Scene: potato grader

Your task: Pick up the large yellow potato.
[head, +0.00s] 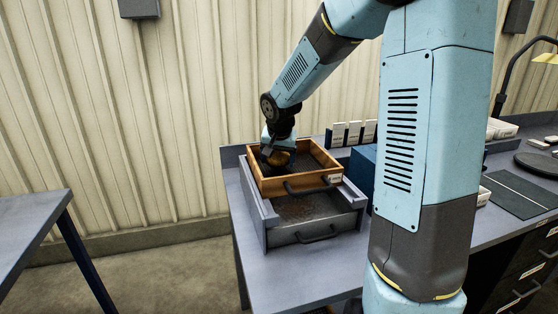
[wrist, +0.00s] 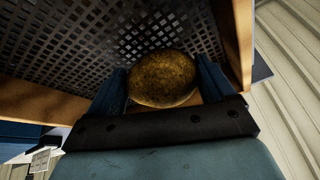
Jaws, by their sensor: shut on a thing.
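The large yellow potato (wrist: 165,78) is brownish-yellow and sits between the two blue fingers of my gripper (wrist: 163,88) in the wrist view. The gripper is shut on it. In the head view my gripper (head: 277,154) is at the left part of a wooden-framed sieve tray (head: 262,186), with the potato (head: 279,159) small and partly hidden under it. The perforated mesh floor of the tray (wrist: 60,45) shows behind the potato. I cannot tell whether the potato touches the mesh.
The wooden tray rests on a grey metal box (head: 285,237) with a handle, on a grey-blue bench (head: 323,278). White cards (head: 354,132) stand behind it. A blue box (head: 363,168) is to its right. Another table (head: 32,230) stands at the left, with open floor between.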

